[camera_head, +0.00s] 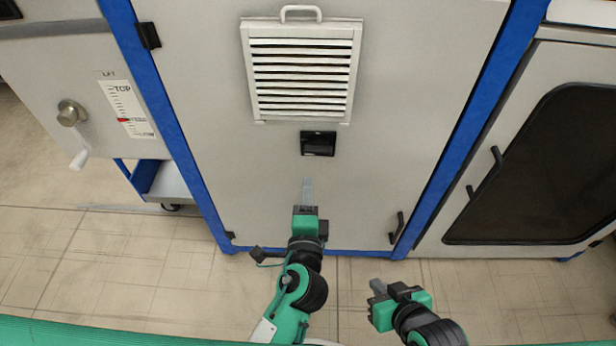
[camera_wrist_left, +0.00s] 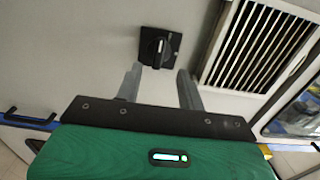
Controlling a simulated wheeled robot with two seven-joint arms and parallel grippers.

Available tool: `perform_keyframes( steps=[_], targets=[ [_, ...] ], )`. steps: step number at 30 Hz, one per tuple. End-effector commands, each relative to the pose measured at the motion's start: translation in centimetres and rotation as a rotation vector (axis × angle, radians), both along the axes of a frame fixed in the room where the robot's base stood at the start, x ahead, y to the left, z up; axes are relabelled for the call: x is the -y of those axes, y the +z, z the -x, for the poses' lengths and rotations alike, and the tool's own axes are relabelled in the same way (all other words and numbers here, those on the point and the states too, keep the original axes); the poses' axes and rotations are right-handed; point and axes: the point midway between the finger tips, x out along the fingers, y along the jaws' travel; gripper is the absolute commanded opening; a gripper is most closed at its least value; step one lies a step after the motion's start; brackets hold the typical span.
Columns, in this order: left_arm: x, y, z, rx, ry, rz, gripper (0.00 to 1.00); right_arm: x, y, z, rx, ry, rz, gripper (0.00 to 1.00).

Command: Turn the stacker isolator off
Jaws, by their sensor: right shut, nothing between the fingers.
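The isolator (camera_head: 318,143) is a black square rotary switch on the grey cabinet door, just below the louvred vent. It also shows in the left wrist view (camera_wrist_left: 172,46), with a black knob bearing a pale mark that runs roughly up and down there. My left gripper (camera_head: 307,181) is below the isolator in the head view, apart from it. In the left wrist view its two grey fingers (camera_wrist_left: 160,74) are spread, empty, on either side of the line to the knob. My right gripper (camera_head: 376,285) is low on the right, shut and empty, away from the door.
The vent (camera_head: 302,72) with a top handle is above the isolator. A black door handle (camera_head: 396,227) is at the lower right of the door. A crank and lift scale (camera_head: 125,105) are on the left panel. A dark-windowed cabinet (camera_head: 540,165) stands right.

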Motion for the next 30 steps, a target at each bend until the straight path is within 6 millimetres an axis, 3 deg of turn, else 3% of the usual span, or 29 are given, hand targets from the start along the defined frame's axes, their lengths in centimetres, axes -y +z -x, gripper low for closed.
perform_keyframes(
  steps=[3, 9, 30],
  targets=[
    [0.0, -0.1, 1.7, -0.001, -0.001, 0.000, 0.39, -0.5, -0.1, -0.1, 0.019, 0.006, -0.013, 0.00],
    [0.0, 0.0, 3.0, 0.000, 0.000, 0.000, 0.39, -0.8, -0.3, -0.1, 0.033, 0.009, -0.021, 0.00],
    [0.0, 0.0, 3.1, 0.001, 0.000, 0.000, 0.39, -0.7, 0.0, -0.2, 0.039, 0.009, -0.021, 0.00]
  ],
)
